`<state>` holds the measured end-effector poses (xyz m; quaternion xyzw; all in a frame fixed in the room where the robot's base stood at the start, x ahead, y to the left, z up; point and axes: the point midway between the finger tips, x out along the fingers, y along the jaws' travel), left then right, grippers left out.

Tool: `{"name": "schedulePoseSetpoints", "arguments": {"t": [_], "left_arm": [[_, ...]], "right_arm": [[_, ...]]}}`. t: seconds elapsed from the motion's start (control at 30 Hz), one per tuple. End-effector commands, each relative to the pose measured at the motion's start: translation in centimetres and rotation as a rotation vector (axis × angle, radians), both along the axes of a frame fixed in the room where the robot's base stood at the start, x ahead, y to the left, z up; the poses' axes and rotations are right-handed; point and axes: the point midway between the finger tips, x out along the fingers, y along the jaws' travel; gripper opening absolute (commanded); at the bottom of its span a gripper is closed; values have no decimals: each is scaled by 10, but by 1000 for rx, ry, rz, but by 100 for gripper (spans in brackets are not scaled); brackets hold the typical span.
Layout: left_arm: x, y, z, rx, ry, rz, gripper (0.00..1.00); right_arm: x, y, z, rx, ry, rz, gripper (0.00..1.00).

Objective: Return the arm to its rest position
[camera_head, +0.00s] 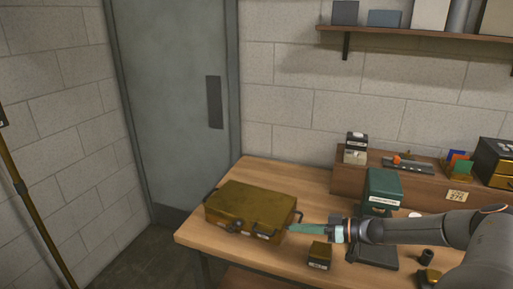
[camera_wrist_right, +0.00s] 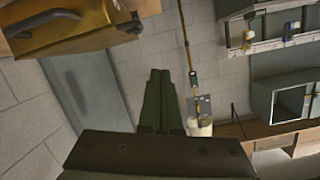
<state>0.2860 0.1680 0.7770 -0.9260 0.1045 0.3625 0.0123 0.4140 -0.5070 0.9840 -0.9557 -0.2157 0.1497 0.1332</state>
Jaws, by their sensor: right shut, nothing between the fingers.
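My right arm (camera_head: 415,230) reaches in from the right, above the wooden table (camera_head: 215,231). Its right gripper (camera_head: 294,228) points left, its teal fingers ending at the right side of the brass-coloured case (camera_head: 250,206). I cannot tell whether they touch it. In the right wrist view the fingers of the right gripper (camera_wrist_right: 157,80) lie together with nothing between them. The case shows at the top left there (camera_wrist_right: 80,30). My left gripper is in neither view.
A small brown box (camera_head: 319,256) stands just below the gripper. A green box (camera_head: 382,188) and a dark flat device (camera_head: 372,255) are near the forearm. A wooden riser (camera_head: 349,182) with several items runs along the wall. A grey door (camera_head: 177,100) is behind.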

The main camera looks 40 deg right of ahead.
Motion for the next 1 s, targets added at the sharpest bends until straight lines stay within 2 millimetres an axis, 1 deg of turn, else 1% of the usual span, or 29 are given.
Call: {"name": "schedulePoseSetpoints", "arguments": {"t": [0.17,0.27,0.37,0.47,0.5,0.57,0.6,0.67,0.7,0.77,0.8,0.83,0.87,0.9,1.0], "left_arm": [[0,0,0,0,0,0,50],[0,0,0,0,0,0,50],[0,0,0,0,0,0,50],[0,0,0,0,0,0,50],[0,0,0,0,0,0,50],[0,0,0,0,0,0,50],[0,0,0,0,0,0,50],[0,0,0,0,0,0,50],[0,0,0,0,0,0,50],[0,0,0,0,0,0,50],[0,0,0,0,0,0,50],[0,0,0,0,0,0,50],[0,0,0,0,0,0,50],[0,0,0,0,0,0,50],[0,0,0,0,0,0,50]], "right_arm": [[0,0,0,0,0,0,0],[-4,3,-10,-4,8,-12,0],[-18,13,-39,-21,27,-48,0],[-39,36,-84,-56,64,-96,0],[-49,49,-103,-76,84,-114,0],[-62,71,-128,-107,112,-136,0],[-71,87,-144,-128,130,-148,0],[-82,112,-164,-159,160,-160,0],[-90,130,-176,-180,180,-164,0],[-100,158,-190,-209,208,-169,0],[-105,177,-198,-228,227,-170,0],[-109,191,-203,-243,241,-169,0],[-112,205,-207,-256,255,-168,0],[-116,224,-211,-276,273,-164,0],[-122,268,-215,-317,312,-151,0]]}}
